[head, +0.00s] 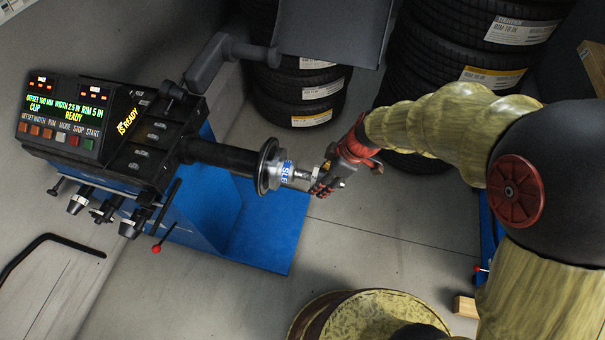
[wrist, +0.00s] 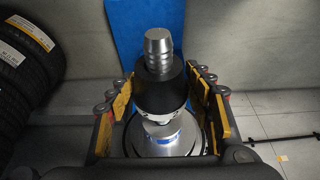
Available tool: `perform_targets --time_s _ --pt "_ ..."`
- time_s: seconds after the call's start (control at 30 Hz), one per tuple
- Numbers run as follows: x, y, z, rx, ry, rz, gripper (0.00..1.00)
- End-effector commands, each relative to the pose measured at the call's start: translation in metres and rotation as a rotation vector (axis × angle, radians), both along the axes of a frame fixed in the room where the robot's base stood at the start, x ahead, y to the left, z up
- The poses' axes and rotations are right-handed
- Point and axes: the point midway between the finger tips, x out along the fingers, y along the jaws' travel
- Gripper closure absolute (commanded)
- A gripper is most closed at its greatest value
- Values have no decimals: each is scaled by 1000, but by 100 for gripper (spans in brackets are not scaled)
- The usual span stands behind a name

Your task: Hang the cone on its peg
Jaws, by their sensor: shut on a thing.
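The cone (wrist: 160,92), a dark, slightly tapered piece with a pale marked ring, is between my gripper's two yellow-padded fingers. My gripper (head: 322,184) is shut on it at the right end of the balancer shaft (head: 304,176). The shaft's ribbed silver tip (wrist: 158,50) sticks out beyond the cone, so the cone appears to be around the shaft. A silver part with a blue label (head: 285,171) sits between the cone and the round flange (head: 267,166). Pegs at the balancer's front hold other cones (head: 79,203); a short peg (head: 58,186) at the left looks bare.
The balancer's display panel (head: 64,118) is at left, above its blue base (head: 262,235). A red-knobbed lever (head: 156,249) hangs near the cones. Tyre stacks (head: 300,92) stand behind. A yellowed drum (head: 365,315) stands in front. The floor between is clear.

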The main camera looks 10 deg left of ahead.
Motion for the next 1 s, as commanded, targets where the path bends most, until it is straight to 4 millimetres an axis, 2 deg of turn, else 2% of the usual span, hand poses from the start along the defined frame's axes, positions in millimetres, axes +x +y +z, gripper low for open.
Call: perform_targets --time_s 1.0 --pt "-2 -46 2 2 -4 -1 76"
